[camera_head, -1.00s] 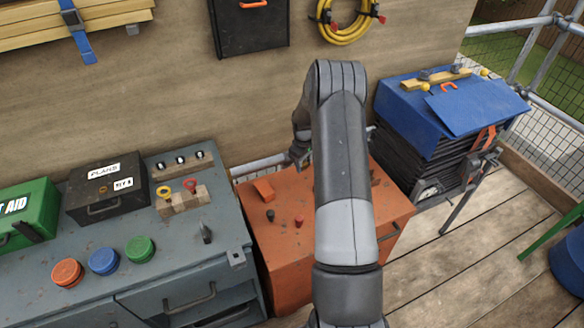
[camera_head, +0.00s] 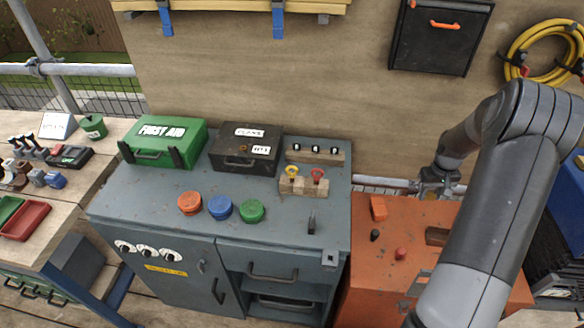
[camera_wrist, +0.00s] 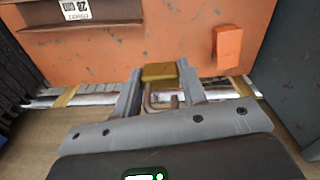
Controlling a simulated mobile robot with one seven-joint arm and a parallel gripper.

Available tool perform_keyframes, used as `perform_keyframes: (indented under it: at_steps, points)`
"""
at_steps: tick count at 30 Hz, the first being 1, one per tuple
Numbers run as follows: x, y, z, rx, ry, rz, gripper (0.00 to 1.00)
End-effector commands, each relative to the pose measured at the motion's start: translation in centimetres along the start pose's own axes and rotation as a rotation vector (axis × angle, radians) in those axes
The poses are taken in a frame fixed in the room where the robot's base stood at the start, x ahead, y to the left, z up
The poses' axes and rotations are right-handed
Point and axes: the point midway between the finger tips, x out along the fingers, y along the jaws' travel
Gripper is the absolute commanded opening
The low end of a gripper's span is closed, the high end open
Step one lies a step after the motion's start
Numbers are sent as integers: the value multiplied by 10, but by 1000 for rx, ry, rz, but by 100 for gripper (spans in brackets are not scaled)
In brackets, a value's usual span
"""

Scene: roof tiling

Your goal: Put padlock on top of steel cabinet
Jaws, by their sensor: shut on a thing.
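A brass padlock (camera_wrist: 159,72) with a metal shackle sits between the fingers of my gripper (camera_wrist: 160,88) in the wrist view. My gripper is shut on it. In the head view my gripper (camera_head: 432,188) is at the back edge of the orange cabinet, near the wall, and I cannot make out the padlock there. The grey-blue steel cabinet (camera_head: 150,205) stands left of the orange one. Its top holds several things, with bare surface at the front left and front right.
The steel cabinet's top bears a green first aid box (camera_head: 165,143), a black box (camera_head: 245,150), orange, blue and green caps, and a wooden block with keys (camera_head: 303,185). The orange cabinet (camera_head: 375,280) carries an orange block (camera_head: 378,208) and small knobs. A pipe runs behind it.

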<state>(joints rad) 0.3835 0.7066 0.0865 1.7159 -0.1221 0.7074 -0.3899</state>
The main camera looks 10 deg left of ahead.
Motion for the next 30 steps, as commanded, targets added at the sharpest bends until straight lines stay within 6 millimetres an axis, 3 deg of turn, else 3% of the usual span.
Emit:
perform_keyframes:
  at_steps: [3,14,23,30]
  points:
    - [-24,-40,-4,127,3,2,10]
    - [-86,-151,8,551,2,-1,10]
    - [-128,-235,40,905,0,-7,10]
    - [-156,-293,78,1189,-6,-14,10]
